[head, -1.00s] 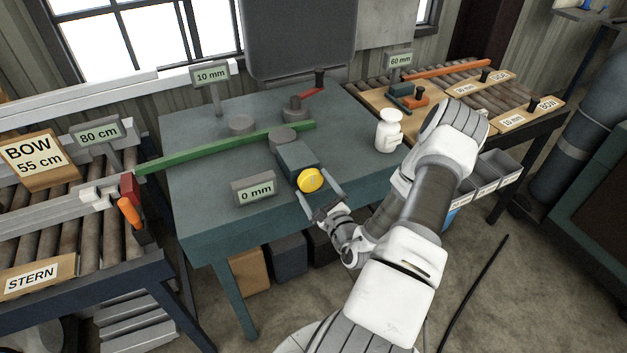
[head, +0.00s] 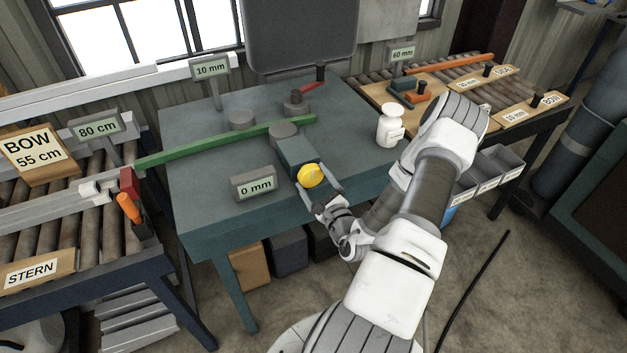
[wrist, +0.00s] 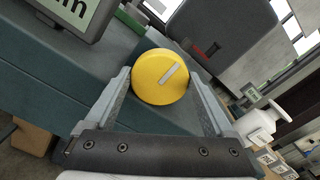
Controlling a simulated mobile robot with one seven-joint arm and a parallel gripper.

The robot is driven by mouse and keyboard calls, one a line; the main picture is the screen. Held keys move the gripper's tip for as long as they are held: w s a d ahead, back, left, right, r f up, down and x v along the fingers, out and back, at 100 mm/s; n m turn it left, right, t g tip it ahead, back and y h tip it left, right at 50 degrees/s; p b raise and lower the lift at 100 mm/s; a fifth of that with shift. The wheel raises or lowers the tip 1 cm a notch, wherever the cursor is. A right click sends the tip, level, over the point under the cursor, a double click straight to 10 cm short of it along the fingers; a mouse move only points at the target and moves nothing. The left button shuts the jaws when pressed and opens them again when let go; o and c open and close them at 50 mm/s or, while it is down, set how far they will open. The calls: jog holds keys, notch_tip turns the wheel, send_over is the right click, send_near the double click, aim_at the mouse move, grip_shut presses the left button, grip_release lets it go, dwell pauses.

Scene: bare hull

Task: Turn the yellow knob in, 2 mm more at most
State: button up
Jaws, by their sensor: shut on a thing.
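The yellow knob (head: 312,175) is a round disc with a pale line on its face, on the front end of a blue-grey block (head: 297,152) at the bench's front edge. My gripper (head: 317,186) reaches it from the front and is shut on it, one finger at each side. In the wrist view the yellow knob (wrist: 160,77) lies between the two fingers, its pale line slanting up to the right. A display (head: 254,185) left of the block reads 0 mm. A green bar (head: 220,142) lies across the bench behind the block.
A display (head: 210,68) at the back reads 10 mm. A red-handled lever (head: 312,87) stands behind the bar. A white bottle (head: 389,127) stands close to my arm on the right. The bench front is clear left of the 0 mm display.

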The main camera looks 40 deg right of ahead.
jog(key=shift+m, duration=0.4)
jog(key=m+p, duration=0.2)
jog(key=m, duration=0.3)
jog(key=shift+d+m, duration=0.1)
jog(key=shift+m, duration=0.2)
jog(key=m+p, duration=0.2)
jog(key=m, duration=0.3)
jog(key=shift+m, duration=0.6)
jog(key=o, duration=1.1)
jog(key=shift+s, duration=0.15)
